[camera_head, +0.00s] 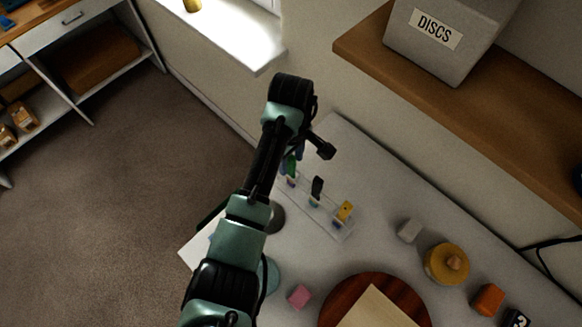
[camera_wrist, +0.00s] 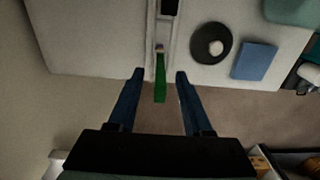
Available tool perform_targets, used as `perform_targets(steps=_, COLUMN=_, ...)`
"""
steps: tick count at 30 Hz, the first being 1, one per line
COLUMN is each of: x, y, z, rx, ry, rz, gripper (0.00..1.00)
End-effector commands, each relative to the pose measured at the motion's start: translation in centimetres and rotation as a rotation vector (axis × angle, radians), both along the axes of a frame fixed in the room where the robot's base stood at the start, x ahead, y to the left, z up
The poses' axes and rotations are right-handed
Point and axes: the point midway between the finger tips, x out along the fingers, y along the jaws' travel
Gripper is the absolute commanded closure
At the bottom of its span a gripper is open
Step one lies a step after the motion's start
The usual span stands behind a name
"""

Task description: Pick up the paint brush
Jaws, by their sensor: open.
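A green, narrow handle (camera_wrist: 160,80), which looks like the paint brush, sticks out from the end of a pale rack in the wrist view. Its other end, at the rack, is small and hard to make out. In the head view the green piece (camera_head: 290,165) shows at the rack's far end, partly hidden by my arm. My gripper (camera_wrist: 160,73) is open, with one blue finger on each side of the green handle in the picture. I cannot tell whether they are level with it in depth. No contact shows.
The clear rack (camera_head: 333,229) also holds a dark piece (camera_head: 317,187) and a yellow piece (camera_head: 344,211). A pink block (camera_head: 299,296), grey block (camera_head: 410,230) and yellow round item (camera_head: 447,264) stand nearby. A wooden shelf (camera_head: 460,110) with a DISCS box (camera_head: 440,55) overhangs the right.

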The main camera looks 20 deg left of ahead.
Motion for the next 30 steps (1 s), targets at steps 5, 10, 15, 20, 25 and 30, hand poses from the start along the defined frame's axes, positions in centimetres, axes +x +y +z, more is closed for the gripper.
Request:
perform_targets(steps=5, x=-0.01, y=0.00, z=-0.01, rx=0.000, ry=0.000, rz=0.000, gripper=0.57)
perform_targets(steps=10, x=-0.01, y=0.00, z=0.01, rx=0.000, ry=0.000, rz=0.000, gripper=0.88)
perform_targets(steps=15, x=-0.01, y=0.00, z=0.02, rx=0.000, ry=0.000, rz=0.000, gripper=1.00)
perform_targets(steps=20, x=0.00, y=0.01, z=0.03, rx=0.000, ry=0.000, rz=0.000, gripper=1.00)
perform_targets(steps=25, x=0.00, y=0.01, z=0.05, rx=0.000, ry=0.000, rz=0.000, gripper=1.00)
perform_targets(steps=30, x=0.04, y=0.02, z=0.57, rx=0.000, ry=-0.001, rz=0.001, gripper=1.00)
